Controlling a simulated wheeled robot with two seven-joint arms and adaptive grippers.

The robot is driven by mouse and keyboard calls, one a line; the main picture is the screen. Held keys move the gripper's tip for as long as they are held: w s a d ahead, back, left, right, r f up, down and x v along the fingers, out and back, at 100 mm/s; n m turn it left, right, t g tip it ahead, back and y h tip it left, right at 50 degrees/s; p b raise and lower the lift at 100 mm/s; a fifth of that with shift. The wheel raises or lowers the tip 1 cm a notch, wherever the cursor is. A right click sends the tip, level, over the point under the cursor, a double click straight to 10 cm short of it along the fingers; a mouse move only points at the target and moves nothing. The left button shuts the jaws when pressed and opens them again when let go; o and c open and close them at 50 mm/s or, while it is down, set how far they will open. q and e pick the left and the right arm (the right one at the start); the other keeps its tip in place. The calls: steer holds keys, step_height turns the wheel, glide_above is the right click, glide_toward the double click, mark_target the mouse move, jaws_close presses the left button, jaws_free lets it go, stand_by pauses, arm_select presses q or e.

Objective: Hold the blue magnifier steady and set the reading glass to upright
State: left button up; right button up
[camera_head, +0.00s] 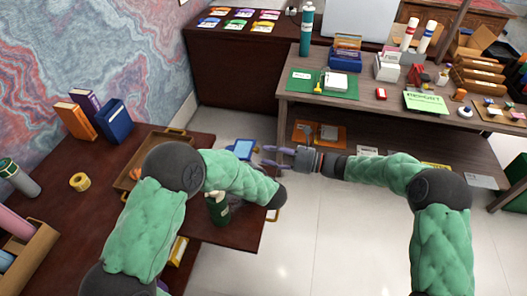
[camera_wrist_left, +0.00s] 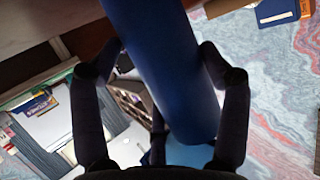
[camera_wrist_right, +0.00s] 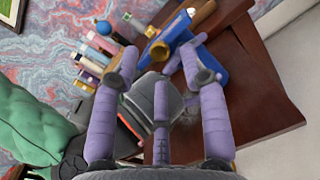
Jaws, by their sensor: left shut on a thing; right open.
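The blue magnifier (camera_head: 243,149) shows small in the head view, beyond my left forearm. In the left wrist view its long blue body (camera_wrist_left: 165,70) fills the middle, and my left gripper (camera_wrist_left: 155,62) is shut on it. My right gripper (camera_wrist_right: 158,55) is open. Its purple fingers also show in the head view (camera_head: 272,157), just right of the magnifier. Contact there cannot be told. I cannot make out the reading glass clearly.
The brown desk (camera_head: 230,232) at left carries a green bottle (camera_head: 218,208), a tape roll (camera_head: 79,181) and standing books (camera_head: 114,121). A crowded shelf table (camera_head: 380,115) stands at the back right. The floor between is clear.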

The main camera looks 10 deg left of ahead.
mark_target(245, 150)
steer(key=shift+a, duration=1.3)
steer(key=shift+c, duration=0.3)
steer(key=shift+w, duration=0.1)
jaws_close()
steer(key=shift+r, duration=0.1)
